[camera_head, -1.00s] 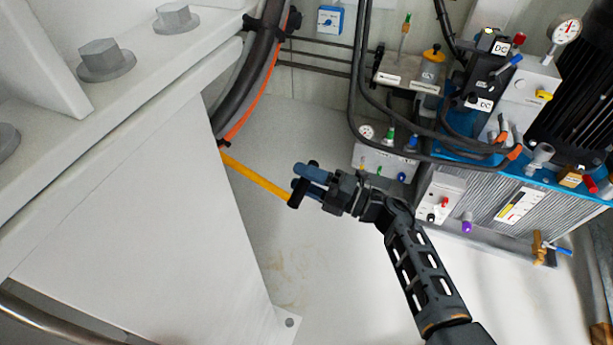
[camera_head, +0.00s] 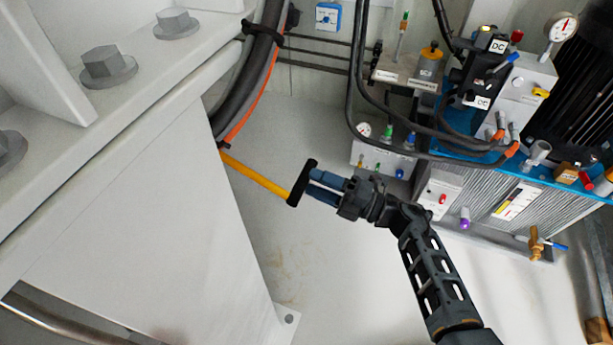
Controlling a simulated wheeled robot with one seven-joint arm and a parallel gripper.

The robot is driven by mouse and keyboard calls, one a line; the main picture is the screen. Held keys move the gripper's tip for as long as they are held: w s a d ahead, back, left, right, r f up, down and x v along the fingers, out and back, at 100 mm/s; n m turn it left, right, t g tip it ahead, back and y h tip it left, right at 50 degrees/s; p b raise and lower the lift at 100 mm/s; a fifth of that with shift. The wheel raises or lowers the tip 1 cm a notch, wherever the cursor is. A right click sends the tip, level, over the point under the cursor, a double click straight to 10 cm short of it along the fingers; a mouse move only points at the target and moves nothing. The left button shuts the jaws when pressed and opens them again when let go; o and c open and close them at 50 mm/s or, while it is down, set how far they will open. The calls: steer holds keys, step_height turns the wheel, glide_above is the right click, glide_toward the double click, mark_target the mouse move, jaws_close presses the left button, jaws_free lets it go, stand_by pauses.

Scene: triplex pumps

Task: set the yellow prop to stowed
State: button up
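The yellow prop (camera_head: 255,174) is a thin bar that sticks out from the edge of the white frame, sloping down to the right. A black crossbar handle (camera_head: 301,183) is at its free end. My gripper (camera_head: 314,184) is just right of the handle, with its blue fingers pointing left at it. The two fingers are apart with a gap between them, and nothing shows held. The fingertips are very close to the handle; I cannot tell whether they touch it. The prop's other end is hidden behind the frame's edge.
The white frame (camera_head: 140,220) with large bolts fills the left. Black and orange hoses (camera_head: 262,75) run down beside it. A hydraulic unit (camera_head: 530,200) with valves, hoses and a gauge stands at the right. The pale floor (camera_head: 330,270) below the gripper is clear.

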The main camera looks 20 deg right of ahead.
steer(key=v, duration=0.3)
steer(key=shift+s+d, duration=0.25)
steer(key=shift+s, duration=0.05)
steer(key=s+a+r+m+h, duration=0.1)
steer(key=s+r+m+h, duration=0.4)
steer(key=s+m, duration=0.55)
steer(key=s+r+m+t+h, duration=0.1)
steer(key=s+r+m+h, duration=0.45)
steer(key=s, duration=0.85)
steer(key=s+a+r+m+h, duration=0.1)
steer(key=s+r+m+h, duration=0.35)
steer(key=s+m, duration=0.75)
step_height(320, 180, up, 29)
steer(key=n+y+p, duration=0.1)
steer(key=p, duration=2.7)
steer(key=shift+s+d+f, duration=0.15)
steer(key=shift+s, duration=0.25)
